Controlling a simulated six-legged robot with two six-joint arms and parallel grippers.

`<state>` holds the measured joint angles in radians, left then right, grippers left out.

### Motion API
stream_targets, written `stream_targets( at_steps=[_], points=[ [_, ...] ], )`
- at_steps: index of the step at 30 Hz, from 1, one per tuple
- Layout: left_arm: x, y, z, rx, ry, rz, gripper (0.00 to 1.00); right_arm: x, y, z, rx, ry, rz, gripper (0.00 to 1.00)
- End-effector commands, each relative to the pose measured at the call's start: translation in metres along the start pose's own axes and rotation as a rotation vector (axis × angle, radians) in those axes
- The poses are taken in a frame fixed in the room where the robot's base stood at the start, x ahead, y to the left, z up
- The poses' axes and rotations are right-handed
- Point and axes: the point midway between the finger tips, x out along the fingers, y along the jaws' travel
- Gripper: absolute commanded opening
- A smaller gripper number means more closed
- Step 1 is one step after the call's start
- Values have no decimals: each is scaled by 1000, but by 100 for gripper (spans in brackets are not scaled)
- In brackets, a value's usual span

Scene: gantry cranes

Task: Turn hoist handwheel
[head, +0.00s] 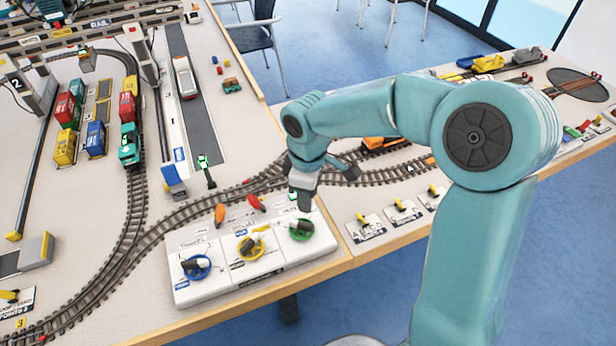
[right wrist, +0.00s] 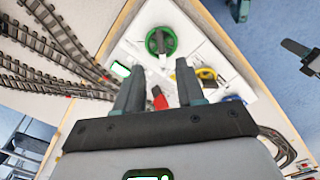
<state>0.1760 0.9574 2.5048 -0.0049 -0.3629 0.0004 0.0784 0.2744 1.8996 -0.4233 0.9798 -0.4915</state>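A white control panel (head: 218,285) at the table's front edge carries three handwheels with dark knobs: a blue one (head: 196,267), a yellow one (head: 250,248) and a green one (head: 301,230). The labels are too small to tell which is the hoist wheel. My right gripper (head: 304,200) hangs above the panel's back right part, just behind the green wheel. In the right wrist view its two fingers (right wrist: 159,84) are apart with nothing gripped. There the green wheel (right wrist: 161,41) lies beyond the fingertips and the yellow wheel (right wrist: 207,75) beside them.
A red lever (head: 256,203) and an orange lever (head: 219,215) stand at the panel's back edge, close to my right gripper. Curved train tracks (head: 190,205) run behind the panel. Small yellow switches (head: 403,207) stand to its right.

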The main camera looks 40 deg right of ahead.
Motion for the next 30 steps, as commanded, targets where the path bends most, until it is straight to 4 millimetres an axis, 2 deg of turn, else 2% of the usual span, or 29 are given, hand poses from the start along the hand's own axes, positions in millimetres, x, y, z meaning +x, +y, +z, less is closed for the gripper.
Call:
stream_targets(
  at_steps=[1,3,9,30],
  points=[
    [-1,0,0,0,0,0,43,-13,1,-1,1,5,4,38],
    [-1,0,0,0,0,0,43,-27,1,-1,-1,3,3,38],
    [-2,1,0,0,0,0,43,-50,0,0,-1,1,1,38],
    [-2,1,0,0,0,0,43,-54,0,0,0,-1,0,38]
  ],
)
